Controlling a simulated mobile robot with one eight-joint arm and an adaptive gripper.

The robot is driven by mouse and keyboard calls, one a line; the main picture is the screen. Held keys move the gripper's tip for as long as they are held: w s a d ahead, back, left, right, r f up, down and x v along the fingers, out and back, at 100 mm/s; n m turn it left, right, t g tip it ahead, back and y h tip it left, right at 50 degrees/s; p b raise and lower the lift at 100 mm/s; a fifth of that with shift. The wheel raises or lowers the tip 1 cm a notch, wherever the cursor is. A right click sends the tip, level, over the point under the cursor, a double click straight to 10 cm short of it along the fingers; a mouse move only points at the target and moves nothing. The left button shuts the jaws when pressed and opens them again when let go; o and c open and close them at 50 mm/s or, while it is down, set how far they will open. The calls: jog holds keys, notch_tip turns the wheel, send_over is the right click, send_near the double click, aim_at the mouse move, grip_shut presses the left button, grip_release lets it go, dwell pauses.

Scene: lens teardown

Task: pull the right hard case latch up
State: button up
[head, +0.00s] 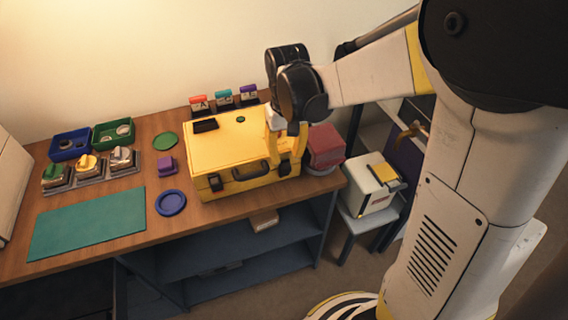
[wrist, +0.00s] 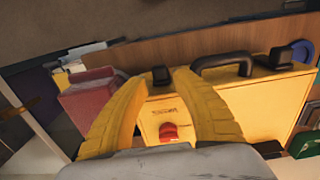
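The yellow hard case (head: 235,150) lies closed on the wooden table, its handle (head: 250,170) and latches on the front side. The right latch (head: 284,168) is a small black piece right of the handle; the left latch (head: 214,183) is at the other end. My gripper (head: 286,158) reaches down over the right front of the case. In the wrist view my gripper's yellow fingers (wrist: 162,73) curve in on either side of the black right latch (wrist: 161,76) and look shut on it. The contact faces are hidden. The handle (wrist: 222,64) is beside them.
A red box (head: 325,147) stands close to the case's right. A white box (head: 370,190) sits on a stool. Left on the table are a teal mat (head: 88,222) and a blue dish (head: 171,203).

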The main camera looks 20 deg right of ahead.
aim_at(286, 165)
notch_tip(286, 165, down, 5)
jog(key=shift+r+b, duration=0.15)
jog(key=shift+b, duration=0.6)
grip_shut()
jog(key=shift+r+p, duration=1.05)
jog(key=shift+r, duration=0.2)
jog(key=shift+f, duration=0.1)
grip_release()
